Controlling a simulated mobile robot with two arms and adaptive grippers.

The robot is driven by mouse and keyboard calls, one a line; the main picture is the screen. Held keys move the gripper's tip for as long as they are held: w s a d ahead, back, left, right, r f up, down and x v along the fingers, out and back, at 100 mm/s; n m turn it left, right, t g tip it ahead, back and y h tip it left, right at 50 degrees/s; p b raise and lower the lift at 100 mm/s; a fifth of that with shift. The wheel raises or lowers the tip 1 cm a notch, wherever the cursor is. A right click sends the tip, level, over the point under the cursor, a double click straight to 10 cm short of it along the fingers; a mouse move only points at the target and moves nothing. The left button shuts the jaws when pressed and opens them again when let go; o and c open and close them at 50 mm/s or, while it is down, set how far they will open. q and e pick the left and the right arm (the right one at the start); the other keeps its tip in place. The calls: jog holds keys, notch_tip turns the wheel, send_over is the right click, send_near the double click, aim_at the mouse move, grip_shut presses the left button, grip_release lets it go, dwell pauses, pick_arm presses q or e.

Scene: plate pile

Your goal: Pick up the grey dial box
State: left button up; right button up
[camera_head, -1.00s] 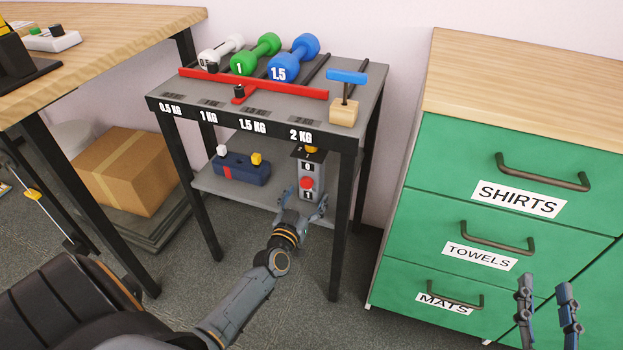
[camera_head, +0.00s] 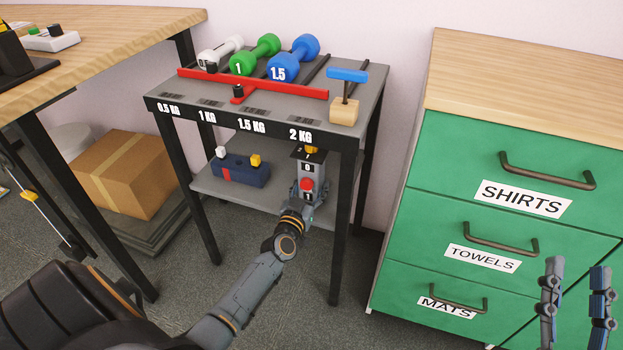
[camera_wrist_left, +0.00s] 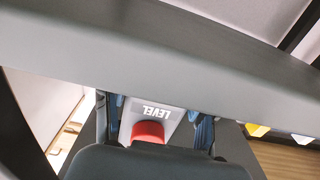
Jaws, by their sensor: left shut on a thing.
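The grey dial box (camera_head: 311,171) stands on the lower shelf of the small black-framed table, near its right front leg. In the left wrist view, the fingers (camera_wrist_left: 153,125) lie on both sides of a pale face with a red knob and the word LEVEL. My right gripper (camera_head: 576,295) is open and empty in front of the green drawers.
A dark blue box (camera_head: 241,169) with white and yellow knobs stands left on the lower shelf (camera_head: 212,186). The tabletop (camera_head: 215,92) above holds dumbbells, a red rack bar and a wooden block with blue handle (camera_head: 345,107). Green drawers (camera_head: 490,230) stand right, a cardboard box (camera_head: 127,172) left.

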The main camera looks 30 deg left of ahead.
pick_arm(q)
jog(key=c, duration=0.3)
jog(key=shift+r, duration=0.1)
jog(key=shift+c, duration=0.4)
